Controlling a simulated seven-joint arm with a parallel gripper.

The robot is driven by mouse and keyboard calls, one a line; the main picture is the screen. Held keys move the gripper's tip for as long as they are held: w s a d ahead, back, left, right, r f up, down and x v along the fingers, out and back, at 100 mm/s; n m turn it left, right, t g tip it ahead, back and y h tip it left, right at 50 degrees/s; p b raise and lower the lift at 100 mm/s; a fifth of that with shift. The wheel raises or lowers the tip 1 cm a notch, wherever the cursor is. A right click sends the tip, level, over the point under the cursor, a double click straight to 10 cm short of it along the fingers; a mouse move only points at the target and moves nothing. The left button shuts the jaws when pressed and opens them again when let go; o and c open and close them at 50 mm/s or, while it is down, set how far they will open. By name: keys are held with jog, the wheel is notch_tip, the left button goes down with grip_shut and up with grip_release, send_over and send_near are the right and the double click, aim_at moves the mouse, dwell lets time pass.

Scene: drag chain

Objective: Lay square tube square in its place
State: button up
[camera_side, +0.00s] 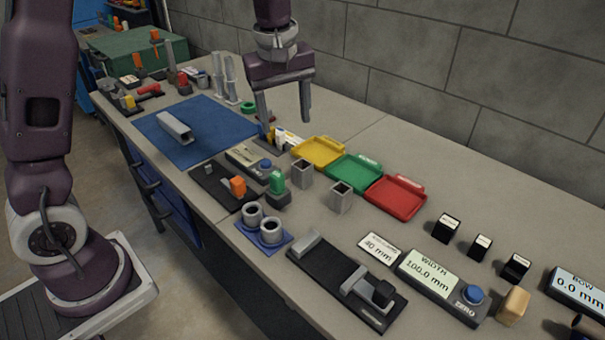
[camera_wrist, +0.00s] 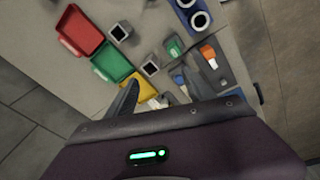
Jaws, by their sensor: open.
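A long grey square tube (camera_side: 174,127) lies on its side on the blue mat (camera_side: 222,122) in the side view. Two short grey square tubes stand upright near the trays, one nearer the yellow tray (camera_side: 302,174) and one nearer the red tray (camera_side: 340,197). Both also show in the wrist view, the first (camera_wrist: 150,66) and the second (camera_wrist: 120,31). The frames do not show which is meant or where its place is. My gripper (camera_side: 285,118) is open, pointing down above the bench, right of the mat and behind the upright tubes. Nothing shows between its fingers.
Yellow (camera_side: 318,152), green (camera_side: 353,173) and red (camera_side: 394,197) trays line the bench's back. A blue holder with two round rings (camera_side: 262,237) and a black slide fixture (camera_side: 325,275) stand in front. Small tools and blocks crowd beneath my gripper. A width display (camera_side: 428,277) stands right.

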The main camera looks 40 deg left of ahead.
aim_at(302, 169)
jog(key=w+f+n, duration=0.1)
jog(key=w+f, duration=0.1)
jog(key=f, duration=0.4)
jog(key=w+a+f+n+g, duration=0.1)
jog(key=w+f+n, duration=0.1)
jog(key=f, duration=0.4)
jog(key=w+a+f+n, duration=0.1)
jog(key=w+f+n, duration=0.1)
jog(key=f, duration=0.4)
jog(key=shift+w+a+f+g+y, duration=0.15)
jog(key=shift+w+f+g+y, duration=0.2)
jog(key=shift+w, duration=0.15)
jog(key=shift+c, duration=0.4)
grip_shut()
